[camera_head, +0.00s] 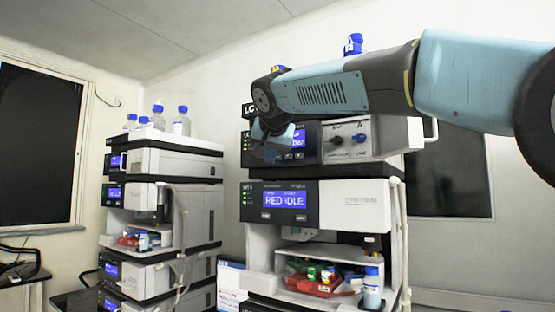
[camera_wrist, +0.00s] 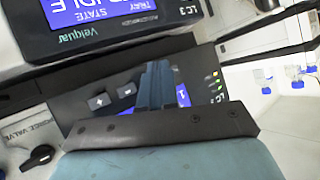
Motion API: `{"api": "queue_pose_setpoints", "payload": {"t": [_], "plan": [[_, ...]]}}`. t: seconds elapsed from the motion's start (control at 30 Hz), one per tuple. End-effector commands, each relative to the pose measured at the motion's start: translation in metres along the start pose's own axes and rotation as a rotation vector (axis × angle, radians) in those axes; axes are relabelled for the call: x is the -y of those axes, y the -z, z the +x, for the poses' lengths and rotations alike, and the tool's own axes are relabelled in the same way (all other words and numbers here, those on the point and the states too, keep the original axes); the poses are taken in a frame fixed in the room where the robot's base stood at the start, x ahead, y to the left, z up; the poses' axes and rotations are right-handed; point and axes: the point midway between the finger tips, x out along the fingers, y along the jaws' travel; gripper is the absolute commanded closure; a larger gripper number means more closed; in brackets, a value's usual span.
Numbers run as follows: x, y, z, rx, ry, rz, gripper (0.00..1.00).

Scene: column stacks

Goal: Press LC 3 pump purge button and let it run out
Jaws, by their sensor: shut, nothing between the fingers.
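The pump module's dark front panel (camera_head: 305,140) is at the top of the near stack, its blue display partly hidden behind my arm. Two small buttons (camera_head: 293,156) sit under that display. The wrist view shows the panel upside down, with two dark buttons (camera_wrist: 112,96) left of my fingers and a blue display (camera_wrist: 183,94) partly behind them. My gripper (camera_wrist: 155,68) is shut and empty in front of this panel. In the head view my gripper (camera_head: 270,143) is at the panel's left part. I cannot tell whether the fingertips touch it.
Below the pump, a module panel (camera_head: 284,203) reads "RED IDLE"; an open bay holds coloured-cap vials (camera_head: 325,275). A second stack (camera_head: 165,160) with bottles on top stands at left.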

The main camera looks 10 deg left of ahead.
Motion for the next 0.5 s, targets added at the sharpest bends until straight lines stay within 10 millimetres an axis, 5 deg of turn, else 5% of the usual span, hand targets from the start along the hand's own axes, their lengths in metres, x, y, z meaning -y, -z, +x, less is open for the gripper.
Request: {"api": "queue_pose_setpoints", "payload": {"t": [0.5], "plan": [[-0.0030,0.0039,0.0037,0.000,0.000,0.000,1.00]]}}
